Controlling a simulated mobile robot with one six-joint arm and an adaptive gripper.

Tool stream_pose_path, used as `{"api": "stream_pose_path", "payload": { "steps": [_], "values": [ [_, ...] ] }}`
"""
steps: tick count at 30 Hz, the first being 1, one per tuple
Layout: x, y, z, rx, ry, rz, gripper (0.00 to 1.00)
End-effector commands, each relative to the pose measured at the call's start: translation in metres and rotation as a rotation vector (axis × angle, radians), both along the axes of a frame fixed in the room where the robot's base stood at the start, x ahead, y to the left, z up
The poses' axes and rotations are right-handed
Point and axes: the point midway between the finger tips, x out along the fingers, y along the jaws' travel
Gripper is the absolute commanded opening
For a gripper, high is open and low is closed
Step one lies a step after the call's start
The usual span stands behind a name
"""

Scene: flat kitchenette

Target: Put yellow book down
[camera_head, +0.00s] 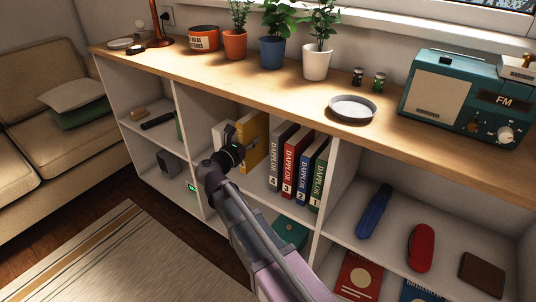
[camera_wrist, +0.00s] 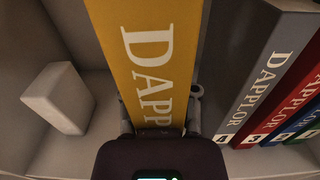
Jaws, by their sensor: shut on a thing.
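The yellow book (camera_head: 254,138) stands upright in the upper middle compartment of the white shelf unit. In the wrist view the yellow book (camera_wrist: 150,45) fills the centre, its spine lettered "DAPPLOR" facing me. My gripper (camera_head: 233,147) reaches into that compartment and is shut on the yellow book, with fingers on both sides of its lower part in the wrist view (camera_wrist: 160,115). I cannot tell whether the book's bottom touches the shelf board. To its right stand a grey book (camera_head: 282,155), a red book (camera_head: 294,160), a blue book (camera_head: 308,170) and a green book (camera_head: 320,175).
A white block (camera_wrist: 57,97) stands left of the yellow book. A gap separates the yellow and grey books. The wooden top (camera_head: 200,65) bears potted plants (camera_head: 273,40), a plate (camera_head: 353,108) and a radio (camera_head: 465,95). The right compartment holds a red case (camera_head: 421,247).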

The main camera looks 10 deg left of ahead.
Motion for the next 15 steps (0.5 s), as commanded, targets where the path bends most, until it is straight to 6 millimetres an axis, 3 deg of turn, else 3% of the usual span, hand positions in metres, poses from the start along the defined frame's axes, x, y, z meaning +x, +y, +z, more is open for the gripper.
{"api": "stream_pose_path", "payload": {
  "steps": [10, 15],
  "values": [
    [0.028, -0.054, 0.000, -0.001, -0.001, -0.002, 0.00],
    [0.027, -0.050, -0.021, -0.001, -0.001, 0.001, 0.00]
  ]
}}
